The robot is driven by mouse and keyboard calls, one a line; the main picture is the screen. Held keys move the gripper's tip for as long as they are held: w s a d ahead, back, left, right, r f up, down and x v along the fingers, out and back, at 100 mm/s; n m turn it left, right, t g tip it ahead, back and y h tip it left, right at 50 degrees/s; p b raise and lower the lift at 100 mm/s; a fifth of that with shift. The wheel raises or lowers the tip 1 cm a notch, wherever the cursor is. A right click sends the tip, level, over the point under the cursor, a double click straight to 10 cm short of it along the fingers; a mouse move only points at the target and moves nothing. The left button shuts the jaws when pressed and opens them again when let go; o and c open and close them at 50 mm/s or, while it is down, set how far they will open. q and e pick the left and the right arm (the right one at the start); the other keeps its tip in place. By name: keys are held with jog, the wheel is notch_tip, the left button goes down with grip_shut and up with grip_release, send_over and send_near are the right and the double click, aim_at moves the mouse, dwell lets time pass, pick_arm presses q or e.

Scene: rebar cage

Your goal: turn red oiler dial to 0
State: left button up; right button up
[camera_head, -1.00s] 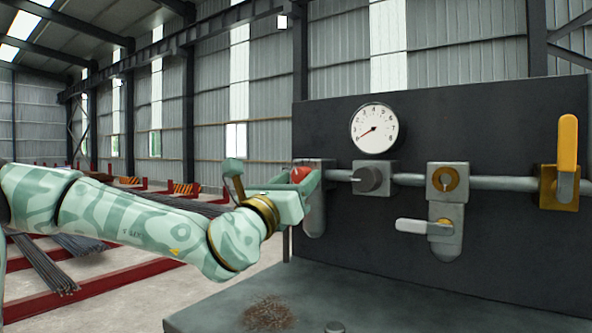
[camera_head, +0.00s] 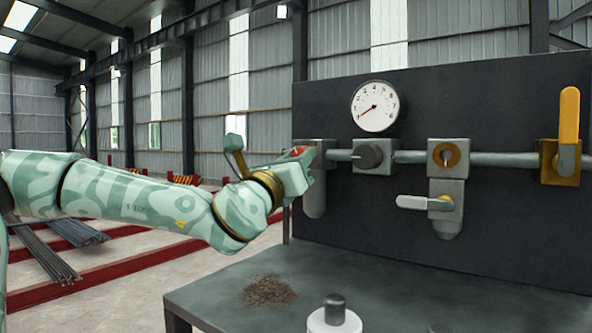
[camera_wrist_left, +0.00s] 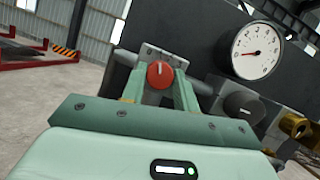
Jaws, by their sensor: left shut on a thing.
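The red oiler dial (camera_wrist_left: 160,74) is a round red knob with a pale pointer line, in the left wrist view. It sits on a grey block of the pipe line, and its red edge also shows in the head view (camera_head: 299,150). My left gripper (camera_head: 304,160) is at the dial, with a finger on each side of it, shut on it. In the head view the gripper covers most of the dial. My right gripper is not in view.
A round gauge (camera_head: 375,105) is on the dark panel (camera_head: 480,105). A dark grey knob (camera_head: 367,157), a brass ring fitting (camera_head: 446,154), a grey lever (camera_head: 424,202) and a yellow lever (camera_head: 569,115) lie to the right. Rusty debris (camera_head: 269,291) lies on the bench (camera_head: 215,300).

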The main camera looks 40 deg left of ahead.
pick_arm(q)
jog(key=shift+d+n+g+y+b, duration=0.1)
jog(key=shift+n+g+y+b, duration=0.45)
jog(key=shift+n+b, duration=1.1)
jog(key=shift+n+g+y+b, duration=0.35)
jog(key=shift+n+y+b, duration=0.4)
jog(key=shift+n+b, duration=0.9)
jog(key=o, duration=1)
